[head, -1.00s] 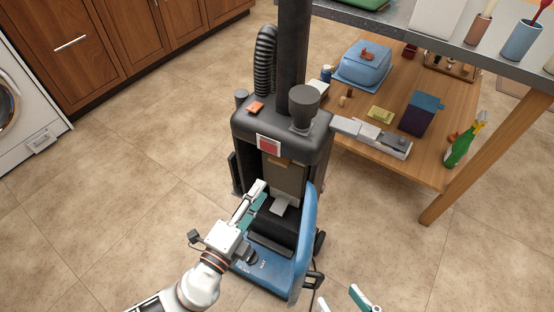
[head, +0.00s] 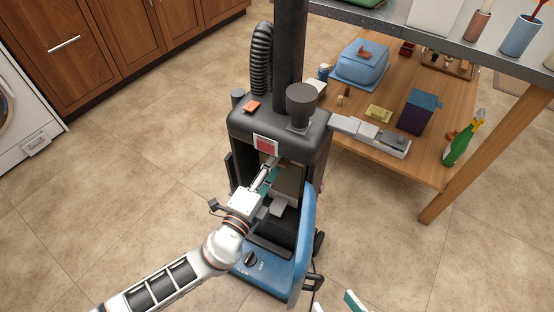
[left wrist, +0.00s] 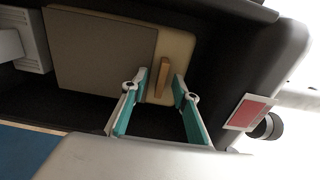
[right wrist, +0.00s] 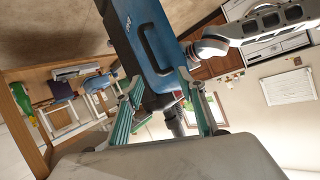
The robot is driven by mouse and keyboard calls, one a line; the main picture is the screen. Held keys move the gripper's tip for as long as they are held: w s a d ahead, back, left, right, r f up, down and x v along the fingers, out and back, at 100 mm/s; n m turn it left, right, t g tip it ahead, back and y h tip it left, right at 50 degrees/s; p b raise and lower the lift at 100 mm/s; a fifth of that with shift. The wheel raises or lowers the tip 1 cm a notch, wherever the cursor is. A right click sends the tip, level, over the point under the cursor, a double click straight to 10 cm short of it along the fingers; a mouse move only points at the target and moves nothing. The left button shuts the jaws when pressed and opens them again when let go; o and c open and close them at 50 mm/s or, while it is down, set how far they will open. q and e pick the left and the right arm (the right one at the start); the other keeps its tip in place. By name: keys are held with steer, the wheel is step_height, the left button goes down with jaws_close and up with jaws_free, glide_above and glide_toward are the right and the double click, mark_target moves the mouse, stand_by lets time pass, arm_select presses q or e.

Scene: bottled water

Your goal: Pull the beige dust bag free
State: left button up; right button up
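The beige dust bag (head: 289,180) sits in the dark cavity of an upright vacuum cleaner (head: 285,125). In the left wrist view the bag (left wrist: 100,50) has a grey-brown front, a paler collar and a small tan tab (left wrist: 162,77). My left gripper (head: 273,166) reaches into the cavity near the bag's upper end. Its teal-lined fingers (left wrist: 160,82) are open, with the tab between their tips in the picture; I see no contact. My right gripper (head: 350,303) is low at the front, away from the bag; the right wrist view shows it open and empty (right wrist: 160,85).
The vacuum's blue front cover (head: 303,235) is open on the near right side of the cavity. A wooden shelf table (head: 455,120) with a blue container (head: 362,65), several small items and a green bottle (head: 461,142) stands right. The floor at left is clear.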

arm_select(q)
steer(key=shift+w+d+r, duration=0.1)
steer(key=shift+w, duration=0.1)
jaws_close()
steer(key=shift+s, duration=0.1)
steer(key=b+v, duration=0.1)
steer(key=v, duration=1.4)
stand_by(2.8)
